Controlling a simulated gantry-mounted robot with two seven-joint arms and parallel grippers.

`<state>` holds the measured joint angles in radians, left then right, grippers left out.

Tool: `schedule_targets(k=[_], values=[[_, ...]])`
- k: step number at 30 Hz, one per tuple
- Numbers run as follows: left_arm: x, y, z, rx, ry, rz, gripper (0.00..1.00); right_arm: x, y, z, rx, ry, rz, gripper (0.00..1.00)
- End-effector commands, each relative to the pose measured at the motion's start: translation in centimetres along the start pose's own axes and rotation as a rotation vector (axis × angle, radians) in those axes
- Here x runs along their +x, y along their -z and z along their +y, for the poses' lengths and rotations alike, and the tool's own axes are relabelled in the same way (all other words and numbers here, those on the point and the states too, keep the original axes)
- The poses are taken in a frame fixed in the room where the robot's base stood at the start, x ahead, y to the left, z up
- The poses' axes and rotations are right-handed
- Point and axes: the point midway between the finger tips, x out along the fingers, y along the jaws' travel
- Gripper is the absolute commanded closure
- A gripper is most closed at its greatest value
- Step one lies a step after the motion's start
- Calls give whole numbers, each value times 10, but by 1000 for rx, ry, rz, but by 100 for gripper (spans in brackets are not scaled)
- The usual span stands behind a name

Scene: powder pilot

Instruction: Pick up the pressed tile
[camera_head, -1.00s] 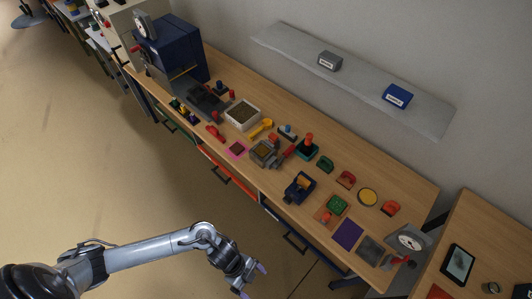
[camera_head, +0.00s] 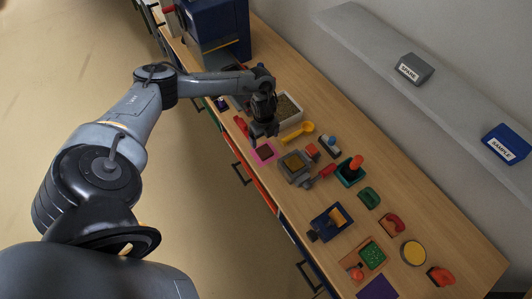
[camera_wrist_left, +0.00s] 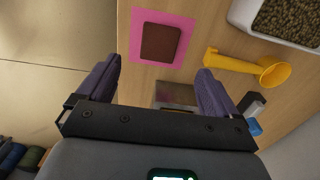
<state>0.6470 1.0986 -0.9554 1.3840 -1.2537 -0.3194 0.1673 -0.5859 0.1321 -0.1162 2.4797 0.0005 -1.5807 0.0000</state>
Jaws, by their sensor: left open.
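The pressed tile is a small dark brown square (camera_wrist_left: 160,43) lying flat on a pink mat (camera_wrist_left: 140,17) near the bench's front edge. In the head view the tile (camera_head: 265,152) shows just below my left gripper (camera_head: 264,133). In the left wrist view my left gripper (camera_wrist_left: 152,85) has its two purple-grey fingers wide apart, with nothing between them. The tile is beyond the fingertips, roughly centred between them, and apart from them. My right gripper is not in view.
A white tray of brown granules (camera_head: 290,108) and a yellow scoop (camera_head: 301,131) lie close to the mat. A grey metal mould (camera_head: 295,168) stands nearby. A red-handled item (camera_head: 241,125) is left of the mat. A blue machine (camera_head: 222,30) stands at the far end.

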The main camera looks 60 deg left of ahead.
Motion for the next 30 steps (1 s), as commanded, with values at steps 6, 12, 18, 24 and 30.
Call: schedule_targets(k=[6,12,18,24,30], values=[[30,1,1,0,-2,1,6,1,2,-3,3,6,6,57],[41,1,1,0,-1,0,6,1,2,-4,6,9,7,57],[60,1,2,1,-4,1,6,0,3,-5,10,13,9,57],[85,0,2,0,-2,1,6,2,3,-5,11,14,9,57],[93,0,2,1,0,1,6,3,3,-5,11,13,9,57]])
